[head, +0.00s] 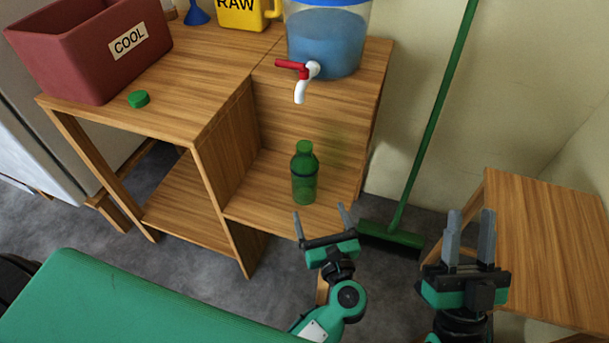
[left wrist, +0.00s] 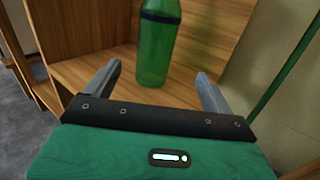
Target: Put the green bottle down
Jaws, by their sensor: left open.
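The green bottle (head: 304,175) stands upright on the lower wooden shelf (head: 270,210), below the dispenser's tap. It has a green cap and a dark band. My left gripper (head: 322,216) is open and empty at the shelf's front edge, with its fingers pointing towards the bottle. In the left wrist view the bottle (left wrist: 158,45) stands just beyond the gap between the two fingertips (left wrist: 158,72), its top cut off by the frame. I see no finger touching it. My right gripper (head: 470,225) is open and empty, off to the right.
The water dispenser (head: 326,42) with its red-handled tap (head: 298,75) overhangs the shelf. A red COOL bin (head: 90,45), a green cap (head: 138,98) and a yellow RAW jug (head: 240,12) are on the upper top. A green broom (head: 425,130) leans right; a wooden table (head: 545,240) stands beyond.

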